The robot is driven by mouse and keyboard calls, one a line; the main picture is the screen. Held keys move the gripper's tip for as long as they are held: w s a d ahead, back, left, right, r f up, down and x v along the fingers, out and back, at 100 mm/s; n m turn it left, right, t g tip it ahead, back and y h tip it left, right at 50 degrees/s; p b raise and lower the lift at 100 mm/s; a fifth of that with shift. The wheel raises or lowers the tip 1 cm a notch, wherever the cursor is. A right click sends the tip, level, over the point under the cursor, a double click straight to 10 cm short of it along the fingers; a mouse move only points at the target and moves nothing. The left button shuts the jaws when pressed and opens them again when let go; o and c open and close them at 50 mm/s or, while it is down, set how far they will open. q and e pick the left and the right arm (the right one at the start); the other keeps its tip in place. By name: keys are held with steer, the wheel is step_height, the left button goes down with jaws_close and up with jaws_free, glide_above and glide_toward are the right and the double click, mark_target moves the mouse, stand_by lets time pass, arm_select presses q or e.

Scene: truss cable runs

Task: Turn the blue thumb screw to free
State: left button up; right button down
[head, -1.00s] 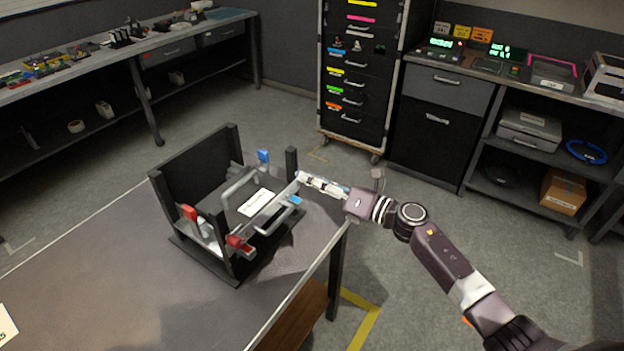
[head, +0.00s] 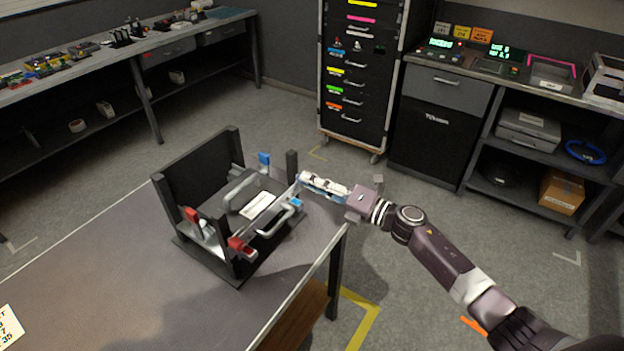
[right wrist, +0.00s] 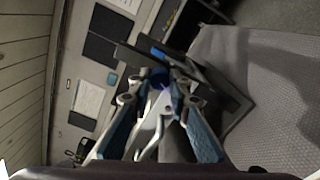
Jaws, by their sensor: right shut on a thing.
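A dark open frame (head: 188,180) stands on the grey table. It carries grey bent handles, a white label (head: 258,205), red parts (head: 240,246) and blue parts (head: 264,158). Another small blue part (head: 296,202) sits at its right side, just below my right fingertips. My right gripper (head: 303,180) reaches in from the right to the frame's right side. In the right wrist view its fingers (right wrist: 160,82) close on a dark blue knob (right wrist: 159,76), which appears to be the blue thumb screw. The fingers hide most of it. My left gripper is out of view.
The grey table (head: 110,275) has free room left of the frame. A drawer cabinet (head: 360,85) stands behind. A long bench (head: 120,60) with small items is at back left, and shelves with a cardboard box (head: 562,192) are at right.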

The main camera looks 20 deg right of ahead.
steer(key=m+p, duration=0.4)
steer(key=m, duration=0.8)
steer(key=shift+d, duration=0.1)
steer(key=shift+f+m, duration=0.1)
steer(key=shift+m, duration=0.3)
steer(key=c, duration=1.8)
jaws_free()
steer(key=v, duration=1.2)
